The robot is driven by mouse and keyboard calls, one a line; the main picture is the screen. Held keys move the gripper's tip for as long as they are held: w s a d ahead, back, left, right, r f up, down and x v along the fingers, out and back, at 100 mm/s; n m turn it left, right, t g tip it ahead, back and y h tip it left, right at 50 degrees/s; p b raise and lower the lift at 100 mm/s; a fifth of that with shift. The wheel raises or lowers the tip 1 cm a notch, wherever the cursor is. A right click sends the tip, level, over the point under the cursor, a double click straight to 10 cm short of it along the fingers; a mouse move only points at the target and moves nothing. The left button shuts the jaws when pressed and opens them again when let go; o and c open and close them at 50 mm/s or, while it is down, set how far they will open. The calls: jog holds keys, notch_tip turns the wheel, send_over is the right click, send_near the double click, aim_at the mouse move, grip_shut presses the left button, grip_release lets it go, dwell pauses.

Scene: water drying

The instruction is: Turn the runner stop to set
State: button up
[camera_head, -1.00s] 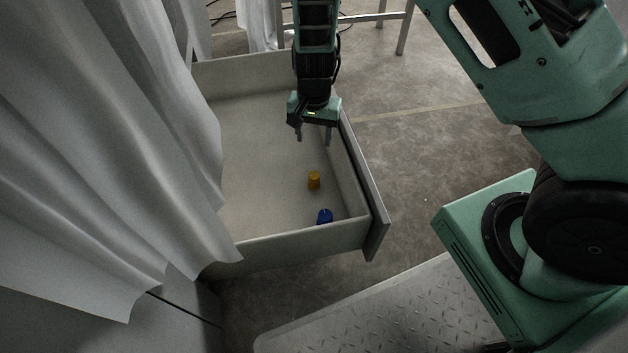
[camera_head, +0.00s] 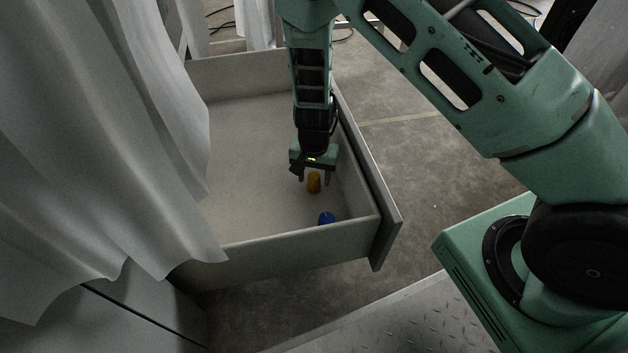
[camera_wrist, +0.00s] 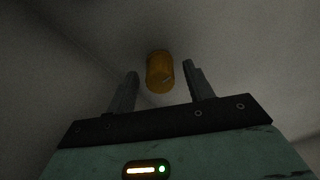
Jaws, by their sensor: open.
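An orange cylindrical knob (camera_head: 314,185) stands on the floor of the open drawer (camera_head: 245,150), near its right wall. A blue knob (camera_head: 326,217) sits closer to the drawer's near corner. I cannot tell which of them is the runner stop, and no set mark is legible. My gripper (camera_head: 313,181) points down into the drawer at the orange knob. It is open and holds nothing. In the wrist view the orange knob (camera_wrist: 160,72) shows between and just beyond the two fingertips (camera_wrist: 161,70), with a gap on either side.
A white curtain (camera_head: 90,130) hangs over the drawer's left side. The drawer's right front panel (camera_head: 370,180) stands close to my forearm. Bare concrete floor (camera_head: 430,160) lies to the right, and a tread plate (camera_head: 400,320) lies below. The drawer's left part is empty.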

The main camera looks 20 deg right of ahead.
jog(key=shift+f, duration=0.1)
jog(key=c, duration=1)
jog(key=shift+p, duration=0.45)
jog(key=m+p, duration=0.1)
jog(key=p, duration=0.1)
jog(key=m+p, duration=0.1)
jog(key=p, duration=0.1)
jog(key=shift+r+m, duration=0.35)
jog(key=shift+m, duration=0.05)
jog(key=m+p, duration=0.5)
jog(key=p, duration=0.1)
jog(key=shift+f+p, duration=0.1)
jog(key=shift+p, duration=0.2)
jog(key=m+p, duration=0.3)
jog(key=m, duration=0.2)
jog(key=shift+f, duration=0.1)
jog(key=m+p, duration=0.2)
jog(key=m, duration=0.2)
jog(key=shift+f+m, duration=0.15)
jog(key=shift+m, duration=0.55)
